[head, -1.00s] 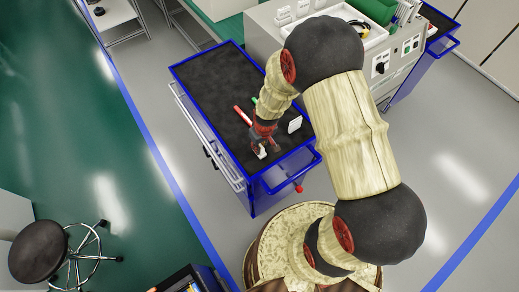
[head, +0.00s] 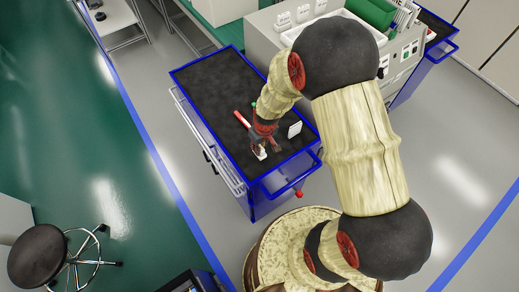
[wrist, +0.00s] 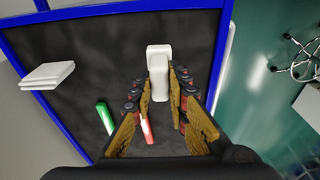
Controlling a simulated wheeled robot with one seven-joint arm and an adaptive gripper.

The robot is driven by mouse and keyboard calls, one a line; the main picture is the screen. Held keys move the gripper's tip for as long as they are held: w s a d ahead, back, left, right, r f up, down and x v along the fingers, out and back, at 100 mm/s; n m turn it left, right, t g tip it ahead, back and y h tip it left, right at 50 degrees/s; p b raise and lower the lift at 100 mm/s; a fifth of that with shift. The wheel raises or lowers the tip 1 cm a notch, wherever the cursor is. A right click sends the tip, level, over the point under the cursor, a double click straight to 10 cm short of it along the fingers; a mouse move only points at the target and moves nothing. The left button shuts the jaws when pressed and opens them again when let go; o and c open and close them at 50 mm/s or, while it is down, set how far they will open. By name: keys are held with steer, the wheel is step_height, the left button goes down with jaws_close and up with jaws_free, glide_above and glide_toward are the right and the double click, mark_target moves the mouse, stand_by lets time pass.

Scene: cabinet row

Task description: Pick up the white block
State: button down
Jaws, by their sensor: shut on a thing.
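The white block (wrist: 158,72) is a small, elongated white piece between the fingertips of my gripper (wrist: 160,82) in the wrist view. My gripper is shut on it, with one finger on each side. In the head view, my gripper (head: 265,146) is low over the near part of the dark cart top, and the white block (head: 262,154) shows at its tips. I cannot tell whether the block touches the surface. Part of the block is hidden by the fingers.
The blue-edged cart (head: 207,88) has a dark top. A white square piece (head: 295,129), a red stick (head: 242,119) and a green piece (wrist: 104,116) lie near my gripper. The far part of the top is clear. A stool (head: 38,255) stands on the floor at left.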

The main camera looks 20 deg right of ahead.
steer(key=s+r+p, duration=0.1)
steer(key=s+r, duration=0.8)
steer(key=s, duration=0.5)
steer(key=shift+r, duration=0.25)
steer(key=c, duration=2.3)
jaws_free()
jaws_close()
